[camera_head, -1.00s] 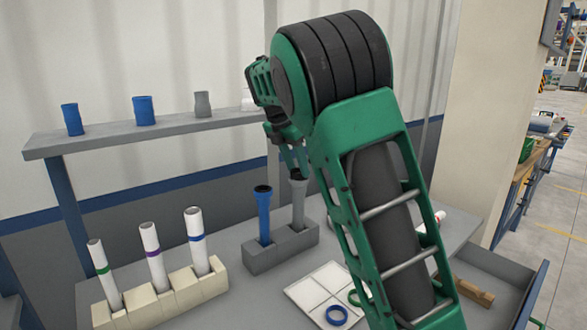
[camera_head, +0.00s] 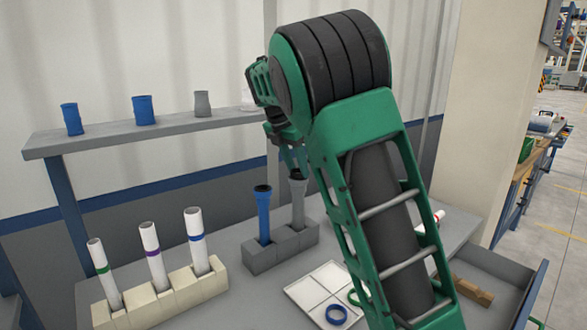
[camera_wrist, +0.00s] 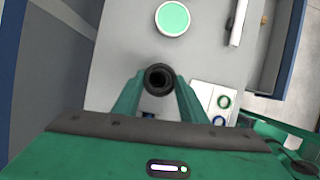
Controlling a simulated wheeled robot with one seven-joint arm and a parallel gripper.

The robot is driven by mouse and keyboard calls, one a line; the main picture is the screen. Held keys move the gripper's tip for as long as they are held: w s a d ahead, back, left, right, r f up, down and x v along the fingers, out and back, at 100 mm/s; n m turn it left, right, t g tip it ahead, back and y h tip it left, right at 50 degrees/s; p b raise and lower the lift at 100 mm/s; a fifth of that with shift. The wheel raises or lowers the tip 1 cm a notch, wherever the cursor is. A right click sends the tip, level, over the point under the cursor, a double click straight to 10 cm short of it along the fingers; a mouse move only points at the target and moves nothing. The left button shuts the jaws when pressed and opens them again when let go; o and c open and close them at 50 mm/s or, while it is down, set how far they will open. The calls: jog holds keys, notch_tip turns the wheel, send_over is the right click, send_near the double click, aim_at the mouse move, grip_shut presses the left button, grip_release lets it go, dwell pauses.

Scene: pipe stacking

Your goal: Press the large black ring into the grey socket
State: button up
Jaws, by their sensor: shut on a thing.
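The large black ring (camera_wrist: 158,80) sits between the fingertips of my gripper (camera_wrist: 158,92) in the wrist view, with a dark opening at its middle. In the head view my gripper (camera_head: 295,168) points down at the top of the grey pipe with its flared grey socket (camera_head: 298,188). A dark rim shows at the top of that socket, right at the fingertips. My gripper is shut on the ring. The fingers partly hide the contact, so I cannot tell how deep the ring sits. The grey pipe stands upright in a grey block (camera_head: 283,250).
A blue pipe (camera_head: 263,215) with a dark top stands close left of the grey one. White banded pipes (camera_head: 150,250) stand in a cream rack. A white tray (camera_head: 305,290) holds a blue ring (camera_head: 336,314) and a green ring (camera_head: 355,297). A shelf (camera_head: 100,137) carries short fittings.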

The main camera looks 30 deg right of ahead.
dwell(0.3)
jog(key=o, duration=1.1)
jog(key=shift+o, duration=0.6)
jog(key=shift+o, duration=1.4)
notch_tip(320, 180, up, 7)
jog(key=shift+c, duration=0.6)
